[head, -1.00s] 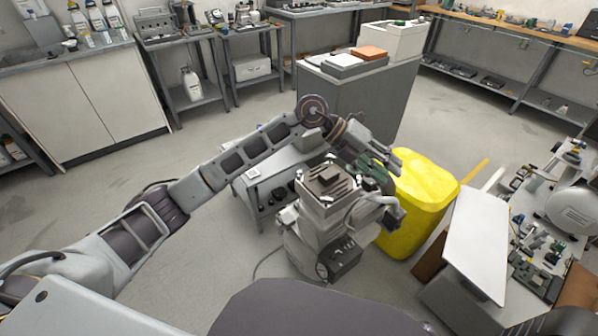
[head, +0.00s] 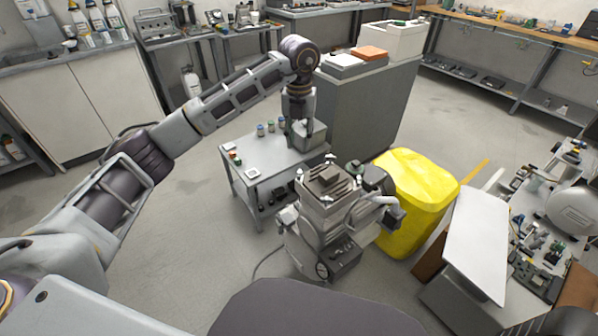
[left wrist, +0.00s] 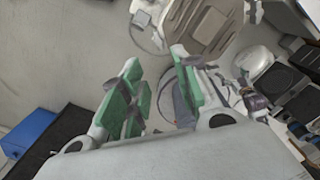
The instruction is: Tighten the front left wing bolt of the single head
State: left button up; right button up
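The compressor (head: 330,225) stands on the floor in the middle of the head view. Its single head (head: 327,185) is a grey slotted block on top, with small pale fittings at its corners. One pale fitting (head: 299,172) at the head's left corner may be a wing bolt; it is too small to be sure. My left arm hangs down behind and left of the head, its fingers not clear in the head view. In the left wrist view my left gripper (left wrist: 153,78) is open, green pads apart, with nothing held. A slotted round-edged part (left wrist: 205,22) lies beyond its fingertips. My right gripper is not visible.
A low grey table (head: 262,160) with small jars stands behind left of the compressor, under my left wrist. A yellow bin (head: 415,190) stands close on the right. A tall grey cabinet (head: 365,110) is behind. The floor at left is clear.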

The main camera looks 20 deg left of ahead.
aim_at(299, 174)
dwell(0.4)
pick_arm(q)
notch_tip(299, 174, down, 12)
jog(key=shift+f+b, duration=0.1)
jog(key=shift+b, duration=0.75)
jog(key=shift+f, duration=0.8)
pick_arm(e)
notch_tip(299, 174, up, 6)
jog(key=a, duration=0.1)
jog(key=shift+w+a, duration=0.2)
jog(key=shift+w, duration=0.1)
pick_arm(q)
grip_shut()
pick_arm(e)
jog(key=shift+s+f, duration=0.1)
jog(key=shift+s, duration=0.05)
